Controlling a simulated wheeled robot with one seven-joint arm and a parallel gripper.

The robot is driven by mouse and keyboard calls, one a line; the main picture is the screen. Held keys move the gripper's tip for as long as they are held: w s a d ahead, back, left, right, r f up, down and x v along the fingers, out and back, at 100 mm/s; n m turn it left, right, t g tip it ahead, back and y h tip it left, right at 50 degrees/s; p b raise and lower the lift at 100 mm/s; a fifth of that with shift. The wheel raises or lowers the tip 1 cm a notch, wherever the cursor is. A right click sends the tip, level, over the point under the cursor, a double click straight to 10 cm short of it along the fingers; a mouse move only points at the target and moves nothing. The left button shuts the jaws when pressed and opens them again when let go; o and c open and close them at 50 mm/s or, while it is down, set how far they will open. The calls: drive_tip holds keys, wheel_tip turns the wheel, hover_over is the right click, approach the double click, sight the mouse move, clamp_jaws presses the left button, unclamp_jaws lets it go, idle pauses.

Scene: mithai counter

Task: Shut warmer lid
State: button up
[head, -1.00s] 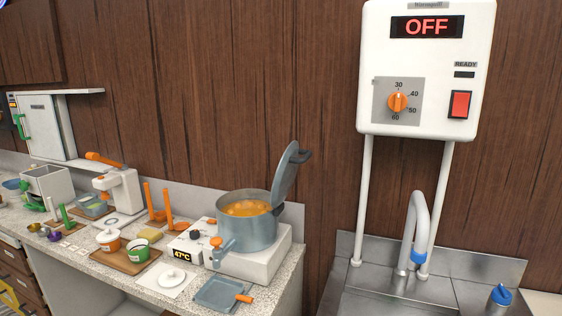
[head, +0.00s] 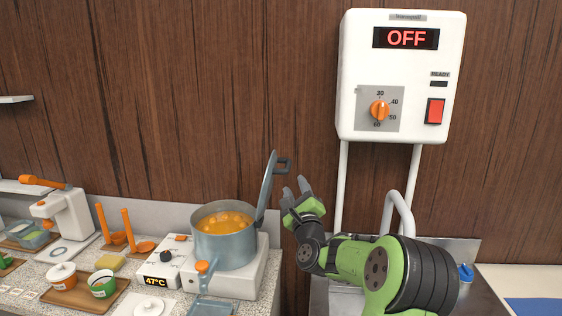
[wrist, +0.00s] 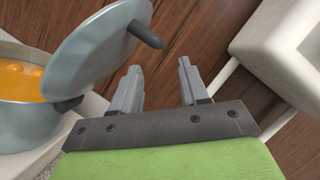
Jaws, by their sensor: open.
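The warmer is a blue-grey pot (head: 225,246) on a white base (head: 238,284), holding orange liquid with round pieces in it. Its lid (head: 266,186) stands open, nearly upright on the pot's right side, with a dark handle (head: 283,165) on its outer face. My gripper (head: 294,189) is just right of the lid, open and empty. In the wrist view the lid (wrist: 92,55) fills the upper left, and its handle (wrist: 146,33) lies above and between my open fingers (wrist: 160,80), apart from them.
A white water heater (head: 400,70) reading OFF hangs at the right, its pipes (head: 341,185) behind my gripper. A tap (head: 398,208) and sink are below. A wooden tray (head: 88,297) with small pots sits left of the warmer; orange ladles (head: 130,230) stand behind.

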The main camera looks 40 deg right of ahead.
sight(288, 166)
drive_tip(key=p+x, duration=0.2)
drive_tip(key=x, duration=0.8)
drive_tip(key=shift+w+d, duration=0.1)
drive_tip(key=shift+w, duration=0.3)
drive_tip(key=shift+c, duration=0.2)
clamp_jaws()
